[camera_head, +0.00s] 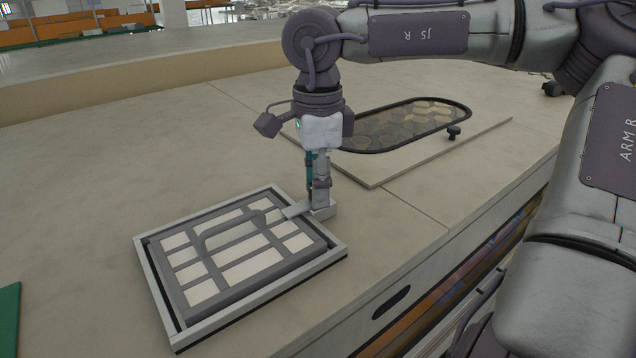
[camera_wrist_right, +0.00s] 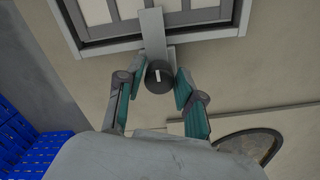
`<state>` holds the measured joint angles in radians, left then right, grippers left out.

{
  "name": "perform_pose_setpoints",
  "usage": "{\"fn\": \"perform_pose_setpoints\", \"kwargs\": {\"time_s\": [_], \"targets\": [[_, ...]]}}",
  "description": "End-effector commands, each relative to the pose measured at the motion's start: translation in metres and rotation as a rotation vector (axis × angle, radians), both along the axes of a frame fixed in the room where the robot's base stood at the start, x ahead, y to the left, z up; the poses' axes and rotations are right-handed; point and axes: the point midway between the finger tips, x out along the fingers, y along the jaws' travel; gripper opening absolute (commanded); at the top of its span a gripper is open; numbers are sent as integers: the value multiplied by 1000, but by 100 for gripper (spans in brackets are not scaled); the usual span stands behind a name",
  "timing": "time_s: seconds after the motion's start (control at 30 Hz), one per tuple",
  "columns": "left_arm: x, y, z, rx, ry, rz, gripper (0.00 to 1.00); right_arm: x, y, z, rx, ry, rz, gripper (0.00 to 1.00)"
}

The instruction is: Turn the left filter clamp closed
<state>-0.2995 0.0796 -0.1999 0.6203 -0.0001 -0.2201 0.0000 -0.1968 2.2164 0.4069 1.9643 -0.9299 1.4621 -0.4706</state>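The filter (camera_head: 245,262), with white panels and a grey bow handle (camera_head: 232,229), lies in a grey outer frame (camera_head: 160,295) on the counter. A clamp with a light grey bar (camera_head: 296,210) stands at the frame's right-hand side. In the right wrist view the bar (camera_wrist_right: 152,36) reaches across the frame's edge onto the filter, and a dark round knob (camera_wrist_right: 159,77) with a white mark sits on it. My right gripper (camera_head: 319,200) is down at the clamp. Its fingers (camera_wrist_right: 160,72) stand either side of the knob with narrow gaps. My left gripper is not in view.
A pale plate with a dark-rimmed oval window (camera_head: 408,126) and a small black knob (camera_head: 453,132) lies behind on the right. A green edge (camera_head: 9,318) shows at the lower left. In the right wrist view a blue crate (camera_wrist_right: 28,138) stands at the left.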

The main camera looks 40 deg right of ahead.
Motion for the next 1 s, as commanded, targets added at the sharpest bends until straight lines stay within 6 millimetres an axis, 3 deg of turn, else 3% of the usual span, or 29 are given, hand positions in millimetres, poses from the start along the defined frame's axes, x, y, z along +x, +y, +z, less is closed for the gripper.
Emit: {"fn": "perform_pose_setpoints", "kwargs": {"time_s": [0.07, 0.47, 1.0], "targets": [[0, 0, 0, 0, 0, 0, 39, 0, 0, 0, -1, 1, -1, 55], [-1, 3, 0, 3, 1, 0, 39, 0, 0, 7, -2, -1, -2, 55], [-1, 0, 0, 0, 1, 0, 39, 0, 0, 106, -1, 0, -2, 55]]}}
